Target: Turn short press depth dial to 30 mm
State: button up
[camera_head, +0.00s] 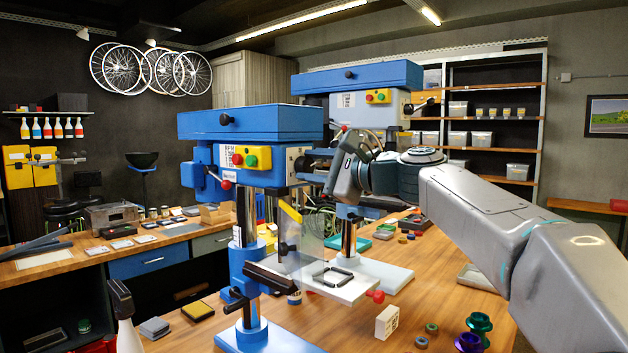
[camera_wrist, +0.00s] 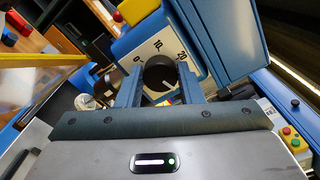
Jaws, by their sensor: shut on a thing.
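The short press (camera_head: 250,122) is the nearer blue drill press in the head view. Its depth dial (camera_wrist: 157,72) is a round black knob on a white plate (camera_wrist: 150,50) in the wrist view. The plate shows 0, 10 and 20; no 30 can be read. A pale pointer line on the knob appears to point to the lower right, past the 20. My gripper (camera_wrist: 160,78) is shut on the dial, one finger on each side.
A taller blue press (camera_head: 360,75) stands close behind. A clear guard (camera_head: 312,240) hangs below the short press's head, above its table with a black chain (camera_head: 333,277). A white box (camera_head: 387,322) and small coloured parts lie on the wooden bench (camera_head: 440,285).

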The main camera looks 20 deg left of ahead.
jog(key=shift+f+n+b, duration=0.2)
jog(key=shift+n+b, duration=0.6)
jog(key=shift+n, duration=0.5)
jog(key=o, duration=1)
jog(key=shift+r, duration=0.1)
jog(key=shift+c, duration=0.2)
jog(key=shift+d, duration=0.1)
jog(key=b+v, duration=0.3)
jog(key=v, duration=1)
jog(key=shift+s+d, duration=0.15)
jog(key=shift+d, duration=0.15)
